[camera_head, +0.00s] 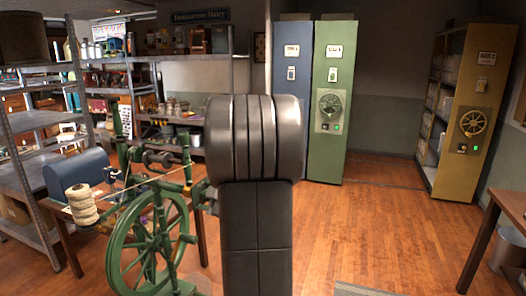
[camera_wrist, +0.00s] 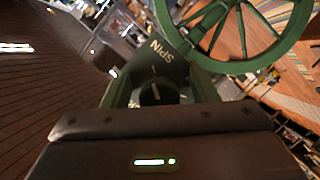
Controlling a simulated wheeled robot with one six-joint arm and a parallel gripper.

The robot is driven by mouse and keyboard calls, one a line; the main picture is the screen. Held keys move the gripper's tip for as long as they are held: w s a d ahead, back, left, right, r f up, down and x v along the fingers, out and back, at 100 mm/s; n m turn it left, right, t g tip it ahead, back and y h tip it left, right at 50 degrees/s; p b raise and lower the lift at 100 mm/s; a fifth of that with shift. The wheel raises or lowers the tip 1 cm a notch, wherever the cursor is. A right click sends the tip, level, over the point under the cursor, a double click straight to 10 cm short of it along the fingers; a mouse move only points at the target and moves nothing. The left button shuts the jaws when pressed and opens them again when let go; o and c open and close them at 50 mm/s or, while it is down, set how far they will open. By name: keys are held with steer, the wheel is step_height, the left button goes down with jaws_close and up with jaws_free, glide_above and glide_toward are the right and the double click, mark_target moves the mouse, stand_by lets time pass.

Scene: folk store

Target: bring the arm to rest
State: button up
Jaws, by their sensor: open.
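My arm stands upright as a dark column in the middle of the head view, and my gripper is hidden there. In the wrist view the dark body of my gripper (camera_wrist: 160,122) fills the lower part, with a small green light on it. It is open, and nothing shows held in it. Just beyond it is a green panel marked SPIN with a black knob (camera_wrist: 155,93). This belongs to the green spinning wheel (camera_wrist: 177,35), which also stands left of my arm in the head view (camera_head: 112,250). Whether my gripper touches the panel cannot be told.
A blue rounded box (camera_head: 75,170) and a cone of cream yarn (camera_head: 82,206) are at the left. Metal shelving (camera_head: 40,120) stands behind. Blue (camera_head: 291,110) and green (camera_head: 332,145) cabinets and a yellow shelf unit (camera_head: 472,165) stand at the back. A table (camera_head: 512,203) edges in right. Floor right of my arm is clear.

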stand_by(0.3)
steer(key=b+v, duration=0.2)
steer(key=v, duration=1.2)
steer(key=w+a+f+n+t+b, duration=0.1)
steer(key=w+a+f+n+b, duration=0.2)
steer(key=w+a+b, duration=0.4)
steer(key=w+a+f, duration=0.1)
steer(key=a, duration=0.2)
steer(key=shift+a+t, duration=0.3)
steer(key=shift+a, duration=0.1)
steer(key=shift+r+n+t+y+b, duration=0.3)
steer(key=shift+n+y+b, duration=0.4)
steer(key=shift+n+b, duration=2)
steer(key=shift+r+n+t+y+b, duration=0.25)
steer(key=shift+n+y+b, duration=0.7)
steer(key=shift+b, duration=3.3)
steer(key=shift+r+n+t+y+b, duration=0.15)
steer(key=shift+n+t+y+b, duration=0.3)
steer(key=shift+n+b, duration=2.35)
steer(key=shift+m+b, duration=0.55)
steer(key=shift+b, duration=0.05)
